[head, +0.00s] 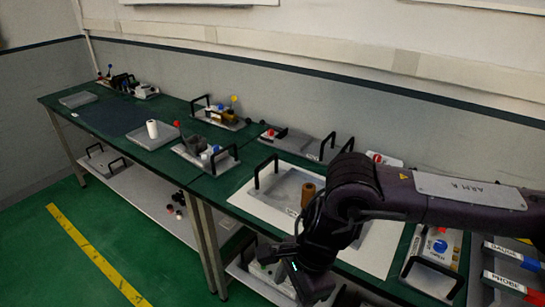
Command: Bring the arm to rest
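My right arm (440,195), dark with a grey label plate, comes in from the right edge and reaches over the front of the green table. Its elbow-like joint is bent and the far part points down. My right gripper (297,268) hangs in front of the table's front edge, over the lower shelf. Its fingers are dark and seen at an angle, so I cannot tell whether they are open or shut. I see no object clearly held in it. My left arm and gripper are not in view.
A white mat (257,207) with a black-handled grey tray and a brown cylinder (308,194) lies beside my arm. Several trays with parts stand along the green table (210,187). A white cylinder (152,129) stands farther left. The green floor (150,235) at left is clear.

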